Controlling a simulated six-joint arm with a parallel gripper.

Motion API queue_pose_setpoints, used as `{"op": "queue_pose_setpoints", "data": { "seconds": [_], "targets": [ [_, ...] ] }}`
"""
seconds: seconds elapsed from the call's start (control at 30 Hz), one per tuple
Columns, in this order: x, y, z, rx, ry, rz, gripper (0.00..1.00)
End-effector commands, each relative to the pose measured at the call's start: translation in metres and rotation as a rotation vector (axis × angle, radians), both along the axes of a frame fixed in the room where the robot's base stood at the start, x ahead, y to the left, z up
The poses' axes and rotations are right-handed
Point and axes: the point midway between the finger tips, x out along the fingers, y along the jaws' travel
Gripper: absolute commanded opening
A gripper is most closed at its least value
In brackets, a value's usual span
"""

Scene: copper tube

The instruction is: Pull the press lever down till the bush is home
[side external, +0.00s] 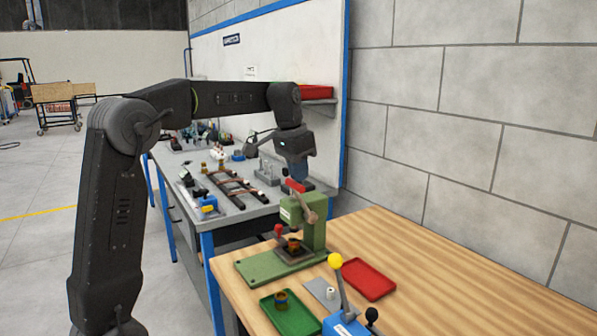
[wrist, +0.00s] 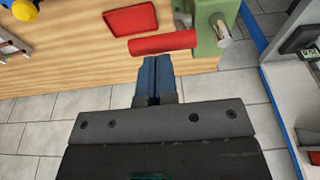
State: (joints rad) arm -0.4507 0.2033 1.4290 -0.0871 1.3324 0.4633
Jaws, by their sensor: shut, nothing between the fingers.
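The green press (side external: 301,222) stands on the wooden bench with a green base. Its lever carries a red handle (side external: 294,185) at the top; in the wrist view the handle (wrist: 162,42) lies across, just beyond my fingertips. My gripper (side external: 301,178) is by the handle, fingers together and empty; the blue fingers also show in the wrist view (wrist: 153,60). I cannot tell whether they touch the handle. A brown, copper-coloured part (side external: 293,243) sits low in the press, probably the bush; how deep it sits is too small to tell.
A red tray (side external: 368,280) lies right of the press. A green tray (side external: 300,318) in front holds a copper-coloured ring piece (side external: 281,298). A blue device with a yellow-knobbed lever (side external: 335,260) stands at the front. A grey workbench (side external: 235,215) with several fixtures is behind.

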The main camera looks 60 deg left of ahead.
Motion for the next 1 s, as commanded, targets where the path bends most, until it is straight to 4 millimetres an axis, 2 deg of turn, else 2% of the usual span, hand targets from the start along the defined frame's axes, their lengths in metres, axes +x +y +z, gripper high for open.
{"op": "queue_pose_setpoints", "data": {
  "seconds": [0.47,1.0],
  "targets": [
    [-0.002,0.000,-0.001,0.000,-0.009,0.000,0.00],
    [-0.014,0.000,-0.007,0.000,-0.091,0.001,0.00]
  ]
}}
